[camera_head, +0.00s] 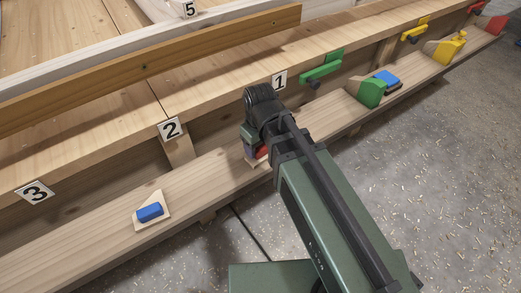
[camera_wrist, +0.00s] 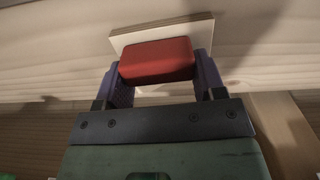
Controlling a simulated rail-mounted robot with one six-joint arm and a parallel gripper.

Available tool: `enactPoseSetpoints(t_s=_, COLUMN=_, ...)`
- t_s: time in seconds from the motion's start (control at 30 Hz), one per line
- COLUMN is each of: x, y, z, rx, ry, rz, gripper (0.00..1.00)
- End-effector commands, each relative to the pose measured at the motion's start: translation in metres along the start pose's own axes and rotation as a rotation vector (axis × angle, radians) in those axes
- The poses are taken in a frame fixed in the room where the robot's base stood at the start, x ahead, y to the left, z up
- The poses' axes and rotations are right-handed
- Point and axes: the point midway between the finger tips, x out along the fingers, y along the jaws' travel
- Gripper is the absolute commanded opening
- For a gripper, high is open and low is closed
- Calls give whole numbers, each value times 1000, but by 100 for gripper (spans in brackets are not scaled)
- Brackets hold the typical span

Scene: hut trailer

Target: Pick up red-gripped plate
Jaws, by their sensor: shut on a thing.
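The red-gripped plate is a pale wooden plate (camera_wrist: 198,29) with a red block grip (camera_wrist: 157,61). In the wrist view the two purple fingers of my gripper (camera_wrist: 160,78) are shut on the red grip, one on each side. In the head view my gripper (camera_head: 258,155) is at the lower wooden shelf below the number 1 sign, and only a bit of the red grip (camera_head: 262,151) shows beside it. The arm hides most of the plate there. I cannot tell whether the plate touches the shelf.
A blue-gripped plate (camera_head: 150,212) lies on the lower shelf (camera_head: 95,228) to the left. To the right are a green piece (camera_head: 369,93), a blue block (camera_head: 387,79) and a yellow piece (camera_head: 450,47). A green clamp-like tool (camera_head: 321,68) is near the number 1 sign (camera_head: 279,80).

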Motion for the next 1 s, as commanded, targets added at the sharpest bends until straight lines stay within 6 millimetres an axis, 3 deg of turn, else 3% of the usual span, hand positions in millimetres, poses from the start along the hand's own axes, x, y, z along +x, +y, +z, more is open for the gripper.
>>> enactPoseSetpoints(t_s=0.37, x=-4, y=0, z=0, rx=0, ry=0, rz=0, gripper=20)
enactPoseSetpoints(t_s=0.57, x=-25, y=0, z=0, rx=0, ry=0, rz=0, gripper=20)
enactPoseSetpoints(t_s=0.77, x=-78, y=0, z=0, rx=0, ry=0, rz=0, gripper=20)
enactPoseSetpoints(t_s=1.0, x=-166, y=0, z=0, rx=0, ry=0, rz=0, gripper=20)
